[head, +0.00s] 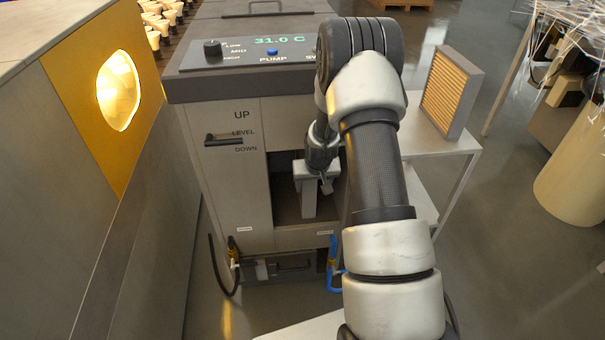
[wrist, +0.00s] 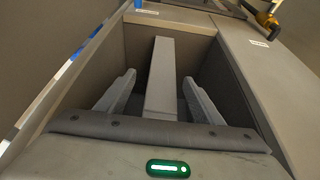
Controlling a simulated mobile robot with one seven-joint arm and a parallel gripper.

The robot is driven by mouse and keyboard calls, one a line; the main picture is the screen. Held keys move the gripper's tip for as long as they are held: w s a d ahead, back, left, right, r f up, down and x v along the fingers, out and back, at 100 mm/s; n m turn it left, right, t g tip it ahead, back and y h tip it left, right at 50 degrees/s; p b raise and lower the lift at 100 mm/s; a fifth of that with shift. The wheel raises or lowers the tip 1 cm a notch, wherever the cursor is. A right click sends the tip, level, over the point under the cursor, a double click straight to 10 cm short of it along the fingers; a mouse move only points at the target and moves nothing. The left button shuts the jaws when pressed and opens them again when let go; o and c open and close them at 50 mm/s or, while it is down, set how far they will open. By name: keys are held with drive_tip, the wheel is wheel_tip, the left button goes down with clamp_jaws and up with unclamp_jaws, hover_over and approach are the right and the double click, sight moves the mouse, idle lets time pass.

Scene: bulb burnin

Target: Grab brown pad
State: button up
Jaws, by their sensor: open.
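My gripper (head: 313,190) reaches down into the open bay in the front of the grey machine. In the wrist view its two pale fingers (wrist: 160,82) are spread apart. A narrow grey-brown slab (wrist: 163,62) stands between them, with a visible gap on each side. Its face is mostly hidden, so I cannot tell whether it is the brown pad. A grey-framed panel with tan-brown pleats (head: 446,90) stands upright on a side table, to the right of my arm.
The machine (head: 226,205) has a control panel on top reading 31.0 C. The bay walls (wrist: 214,75) are close around my fingers. Blue and black hoses (head: 332,272) hang below. The side table (head: 425,135) stands right, and a wall with a glowing window (head: 118,90) left.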

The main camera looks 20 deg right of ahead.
sight(310, 191)
drive_tip(key=x, duration=0.2)
drive_tip(key=b+x, duration=0.1)
drive_tip(key=x, duration=0.1)
drive_tip(key=b+x, duration=0.1)
drive_tip(key=x, duration=0.1)
drive_tip(key=shift+w+a+f, duration=0.25)
drive_tip(key=c, duration=1.4)
